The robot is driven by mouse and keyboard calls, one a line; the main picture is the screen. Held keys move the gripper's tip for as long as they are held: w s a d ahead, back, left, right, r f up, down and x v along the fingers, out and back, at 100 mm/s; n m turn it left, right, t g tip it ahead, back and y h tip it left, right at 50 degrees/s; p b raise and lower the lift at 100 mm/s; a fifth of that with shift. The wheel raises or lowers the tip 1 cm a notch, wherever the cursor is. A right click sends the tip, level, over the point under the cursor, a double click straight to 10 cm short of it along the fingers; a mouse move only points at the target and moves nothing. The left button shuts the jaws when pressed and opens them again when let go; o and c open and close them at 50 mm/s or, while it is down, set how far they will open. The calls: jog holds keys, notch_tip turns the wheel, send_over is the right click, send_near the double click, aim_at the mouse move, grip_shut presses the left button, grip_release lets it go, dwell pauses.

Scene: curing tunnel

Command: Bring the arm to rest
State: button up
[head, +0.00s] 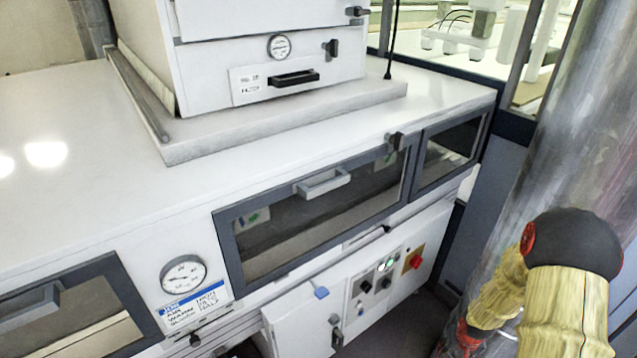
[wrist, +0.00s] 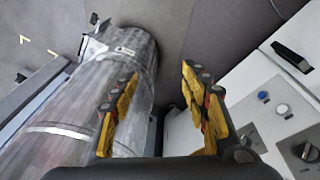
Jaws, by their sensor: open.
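My arm, yellow with a dark joint cap, shows at the lower right of the head view, in front of a large grey metal duct (head: 545,160). My gripper is out of sight in the head view. In the wrist view my gripper (wrist: 157,95) has its two yellow and black fingers spread apart, with nothing between them. Behind the fingers are the grey duct (wrist: 85,95) on the left and a dull grey surface in the middle. The fingers appear apart from the duct, though the distance is hard to tell.
A white tunnel machine (head: 80,130) with dark-framed windows (head: 320,210) and a gauge (head: 183,274) fills the left and middle. A control panel (head: 385,280) with a red switch (head: 416,262) is below the windows. White panels with knobs (wrist: 306,151) stand close on the wrist view's right.

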jog(key=s+a+r+n+t, duration=0.1)
jog(key=s+a+r, duration=0.4)
jog(key=r, duration=0.9)
jog(key=s+a+r+n+t+y, duration=0.1)
jog(key=s+a+r, duration=0.5)
jog(key=a+r, duration=0.4)
jog(key=s+a+r+n+t, duration=0.1)
jog(key=s+a+r, duration=0.5)
jog(key=r, duration=1.3)
jog(key=shift+a+r+t, duration=0.15)
jog(key=shift+a+t, duration=0.25)
jog(key=shift+a, duration=0.35)
jog(key=shift+s+a, duration=0.1)
jog(key=shift+a, duration=0.1)
